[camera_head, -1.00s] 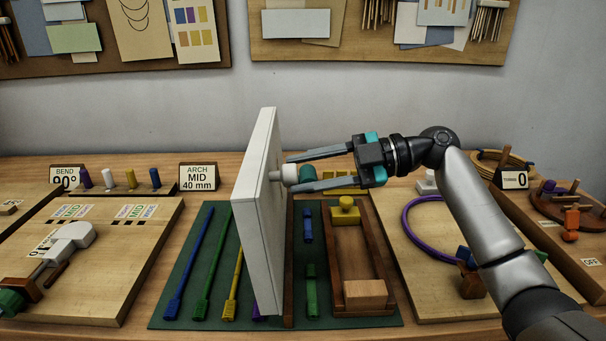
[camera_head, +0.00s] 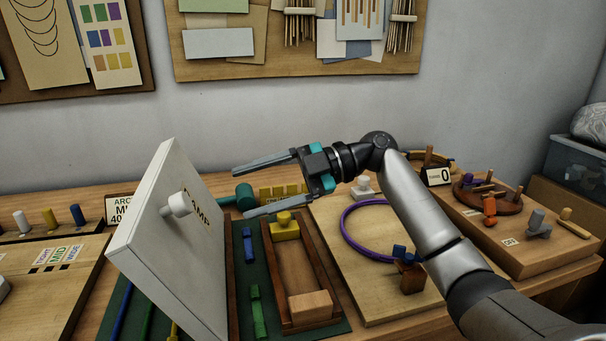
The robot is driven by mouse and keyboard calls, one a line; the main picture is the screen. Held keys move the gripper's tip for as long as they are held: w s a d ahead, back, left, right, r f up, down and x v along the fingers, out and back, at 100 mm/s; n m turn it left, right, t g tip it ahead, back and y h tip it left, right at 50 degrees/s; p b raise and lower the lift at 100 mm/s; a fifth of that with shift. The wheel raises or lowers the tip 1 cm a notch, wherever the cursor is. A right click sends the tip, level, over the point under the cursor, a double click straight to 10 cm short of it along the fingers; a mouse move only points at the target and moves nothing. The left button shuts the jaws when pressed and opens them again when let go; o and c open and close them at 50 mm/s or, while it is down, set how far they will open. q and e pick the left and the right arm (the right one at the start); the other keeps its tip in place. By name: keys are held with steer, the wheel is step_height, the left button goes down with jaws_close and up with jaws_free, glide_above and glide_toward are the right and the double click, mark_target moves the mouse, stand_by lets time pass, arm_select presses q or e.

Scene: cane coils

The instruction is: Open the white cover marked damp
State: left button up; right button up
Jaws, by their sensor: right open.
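The white cover (camera_head: 165,262) stands raised on its edge over the green mat, tilted over to the left. Its marked face is turned to the right, and the lettering, partly hidden by the knob, ends in "MP". A white knob (camera_head: 178,205) sticks out from that face. My right gripper (camera_head: 240,193) is open and empty to the right of the cover, its fingers pointing left and apart from the knob. My left gripper is not in view.
A wooden tray (camera_head: 273,270) with a yellow knobbed block (camera_head: 285,227) and a wooden block (camera_head: 310,306) lies right of the cover. Blue and green pieces (camera_head: 258,310) lie beside it. A purple ring (camera_head: 347,233) rests on a board further right.

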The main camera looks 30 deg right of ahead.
steer(key=v, duration=1.2)
steer(key=shift+d, duration=0.1)
steer(key=shift+s+f, duration=0.1)
steer(key=shift+s, duration=0.05)
